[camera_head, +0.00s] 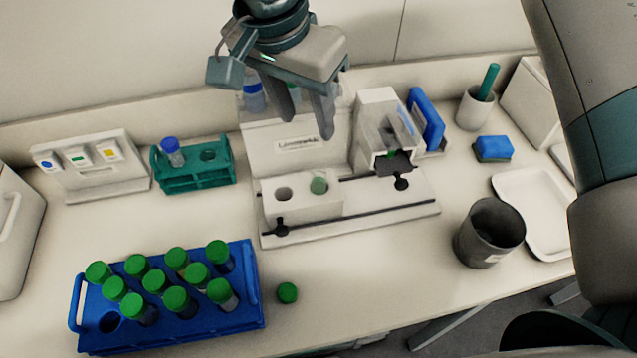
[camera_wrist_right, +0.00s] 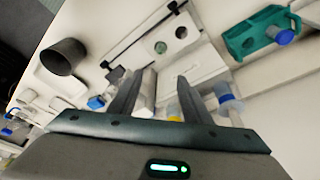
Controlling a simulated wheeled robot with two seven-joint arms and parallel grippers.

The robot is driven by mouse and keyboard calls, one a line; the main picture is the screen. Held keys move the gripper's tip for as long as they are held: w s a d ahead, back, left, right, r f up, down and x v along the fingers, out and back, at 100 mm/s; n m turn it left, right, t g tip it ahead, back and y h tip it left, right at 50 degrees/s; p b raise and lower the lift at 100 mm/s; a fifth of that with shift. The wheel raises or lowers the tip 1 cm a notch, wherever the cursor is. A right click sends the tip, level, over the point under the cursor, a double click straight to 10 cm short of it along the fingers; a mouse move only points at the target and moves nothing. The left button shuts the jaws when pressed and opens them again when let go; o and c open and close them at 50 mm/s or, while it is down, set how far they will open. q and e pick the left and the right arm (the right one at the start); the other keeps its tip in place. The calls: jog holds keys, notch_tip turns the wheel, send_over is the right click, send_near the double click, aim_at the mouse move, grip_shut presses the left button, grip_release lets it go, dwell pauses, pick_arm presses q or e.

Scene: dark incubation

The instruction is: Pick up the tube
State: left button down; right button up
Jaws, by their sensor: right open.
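Several green-capped tubes (camera_head: 177,298) stand in a blue rack (camera_head: 248,262) at the front left. A blue-capped tube (camera_head: 171,152) stands in a small green rack (camera_head: 195,181); its blue cap also shows in the wrist view (camera_wrist_right: 285,37). Another blue-capped tube (camera_head: 253,95) is at the back of the white device (camera_head: 285,150), partly hidden by my right gripper; it shows beside the right finger in the wrist view (camera_wrist_right: 226,98). A round green piece (camera_head: 319,186) sits in the device's front block. My right gripper (camera_head: 308,121) is open and empty above the device. My left gripper is not in view.
A loose green cap (camera_head: 288,292) lies right of the blue rack. A dark cup (camera_head: 489,233), a white tray (camera_head: 533,205), a blue sponge (camera_head: 493,148) and a white pen cup (camera_head: 475,108) stand at the right.

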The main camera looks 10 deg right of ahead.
jog(key=p, duration=0.4)
send_near(320, 165)
jog(key=x, duration=0.5)
jog(key=shift+f, duration=0.1)
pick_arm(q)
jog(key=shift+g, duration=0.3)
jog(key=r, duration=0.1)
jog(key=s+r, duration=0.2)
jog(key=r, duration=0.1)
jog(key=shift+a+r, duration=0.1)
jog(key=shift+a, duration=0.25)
pick_arm(e)
jog(key=shift+d+f, duration=0.1)
jog(key=shift+f, duration=0.3)
pick_arm(q)
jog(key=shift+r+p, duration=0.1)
jog(key=shift+p, duration=0.2)
